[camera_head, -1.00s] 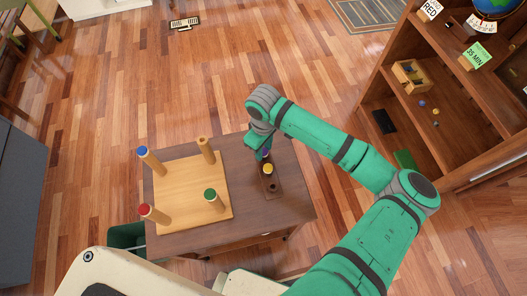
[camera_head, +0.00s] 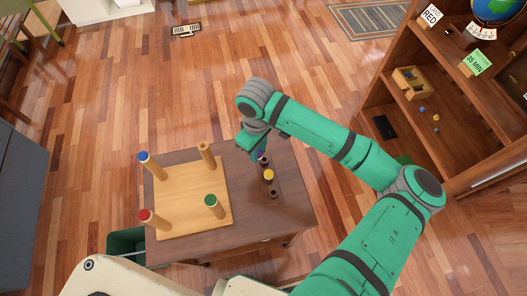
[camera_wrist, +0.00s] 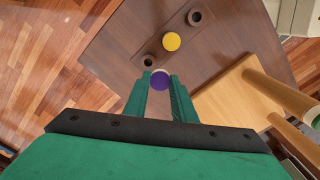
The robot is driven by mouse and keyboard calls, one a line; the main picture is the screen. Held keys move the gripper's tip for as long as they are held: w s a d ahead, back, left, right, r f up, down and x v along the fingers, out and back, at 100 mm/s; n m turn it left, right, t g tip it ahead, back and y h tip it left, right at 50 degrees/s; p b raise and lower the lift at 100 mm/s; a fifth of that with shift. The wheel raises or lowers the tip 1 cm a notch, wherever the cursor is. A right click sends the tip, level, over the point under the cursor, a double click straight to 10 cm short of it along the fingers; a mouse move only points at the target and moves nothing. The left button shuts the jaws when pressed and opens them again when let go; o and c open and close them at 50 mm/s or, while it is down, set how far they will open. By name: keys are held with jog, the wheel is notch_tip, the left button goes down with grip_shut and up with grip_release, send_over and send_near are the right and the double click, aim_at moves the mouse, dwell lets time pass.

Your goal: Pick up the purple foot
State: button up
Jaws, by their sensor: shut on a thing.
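The purple foot (camera_wrist: 160,80) is a small round piece between my gripper's fingertips in the wrist view. My gripper (camera_wrist: 160,84) is shut on it. In the head view, the purple foot (camera_head: 261,156) shows only partly below my gripper (camera_head: 257,153). The dark holder strip (camera_wrist: 183,32) lies on the table beyond the fingertips, and its near socket looks empty beside the foot. A yellow foot (camera_wrist: 171,42) sits in the holder's middle, also seen in the head view (camera_head: 268,175). The far socket is empty.
A pale wooden board (camera_head: 186,222) with upright legs stands on the table's left. Three legs have blue (camera_head: 143,157), red (camera_head: 145,215) and green (camera_head: 211,201) ends. The far-right leg (camera_head: 206,155) has a bare end. The table's right front (camera_head: 295,212) is clear.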

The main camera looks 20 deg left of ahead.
jog(key=s+a+r, duration=0.5)
jog(key=s+r, duration=0.2)
jog(key=s, duration=0.3)
jog(key=shift+a, duration=0.35)
jog(key=shift+w, duration=0.1)
